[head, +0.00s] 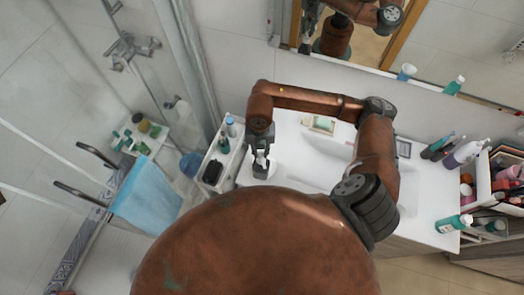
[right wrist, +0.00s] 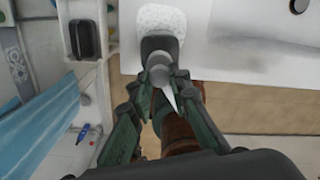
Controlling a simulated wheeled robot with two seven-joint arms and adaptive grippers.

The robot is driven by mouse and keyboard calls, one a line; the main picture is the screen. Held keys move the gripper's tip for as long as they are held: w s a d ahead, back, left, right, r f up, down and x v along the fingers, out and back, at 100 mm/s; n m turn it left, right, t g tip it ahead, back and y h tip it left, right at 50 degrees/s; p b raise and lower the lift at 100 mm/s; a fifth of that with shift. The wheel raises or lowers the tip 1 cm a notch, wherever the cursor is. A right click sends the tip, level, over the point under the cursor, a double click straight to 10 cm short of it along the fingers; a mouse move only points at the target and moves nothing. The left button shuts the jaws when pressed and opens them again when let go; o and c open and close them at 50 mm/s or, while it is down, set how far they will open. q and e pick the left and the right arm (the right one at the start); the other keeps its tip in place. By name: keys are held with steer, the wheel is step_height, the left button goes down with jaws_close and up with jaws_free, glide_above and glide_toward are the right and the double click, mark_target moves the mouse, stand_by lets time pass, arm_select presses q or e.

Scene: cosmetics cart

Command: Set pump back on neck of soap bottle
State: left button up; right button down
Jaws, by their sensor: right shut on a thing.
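My right gripper (head: 261,165) is at the left end of the white washbasin counter, pointing down. In the right wrist view its two fingers (right wrist: 160,85) are shut on a pale grey-white pump (right wrist: 160,74), whose pointed spout is turned toward the camera. A dark grey rounded shape (right wrist: 158,45) shows just beyond the pump. I cannot tell whether it is the soap bottle, nor whether the pump touches it. The pump's lower end and any bottle neck under it are hidden. My left gripper is not in view.
A white textured pad (right wrist: 161,19) lies on the counter just beyond the gripper. A narrow white cart (head: 222,155) with bottles and a black item stands left. A teal bottle (head: 454,223) and a white organizer (head: 482,185) are at the right. A blue towel (head: 147,198) hangs at the left.

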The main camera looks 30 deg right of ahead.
steer(key=shift+f+b, duration=0.8)
steer(key=shift+b, duration=0.2)
stand_by(1.2)
steer(key=c, duration=1.7)
jaws_free()
steer(key=shift+r, duration=0.1)
step_height(320, 180, up, 12)
steer(key=shift+f, duration=0.1)
